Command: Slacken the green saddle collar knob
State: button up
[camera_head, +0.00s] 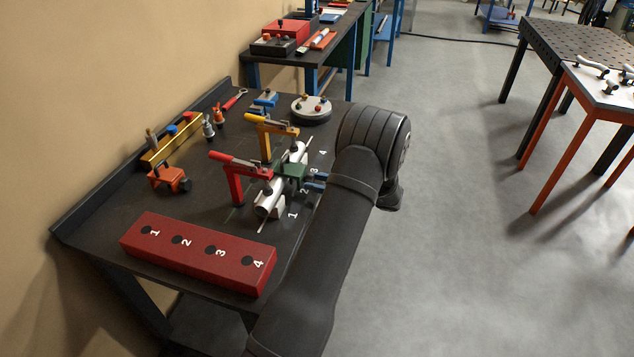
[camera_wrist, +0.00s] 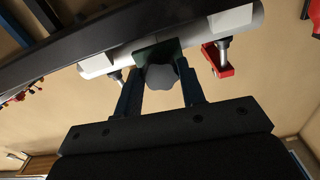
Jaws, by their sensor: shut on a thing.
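The green saddle collar (camera_head: 290,170) sits around the middle of a pale pipe (camera_head: 264,207), between a red clamp and a yellow clamp. In the wrist view the collar (camera_wrist: 152,47) is dark green on the pipe (camera_wrist: 232,20), with its dark lobed knob (camera_wrist: 162,78) facing me. My gripper (camera_head: 310,180) reaches the collar from the right in the head view. In the wrist view its two blue fingers (camera_wrist: 161,80) stand on either side of the knob and are shut on it. The knob is hidden in the head view.
The red clamp (camera_head: 232,176) and yellow clamp (camera_head: 266,136) stand close beside the pipe. A red numbered block (camera_head: 196,252) lies at the bench front.

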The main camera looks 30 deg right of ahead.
jog(key=shift+n, duration=1.6)
jog(key=o, duration=1)
jog(key=v, duration=1.7)
jog(key=shift+d, duration=0.2)
jog(key=shift+s, duration=0.15)
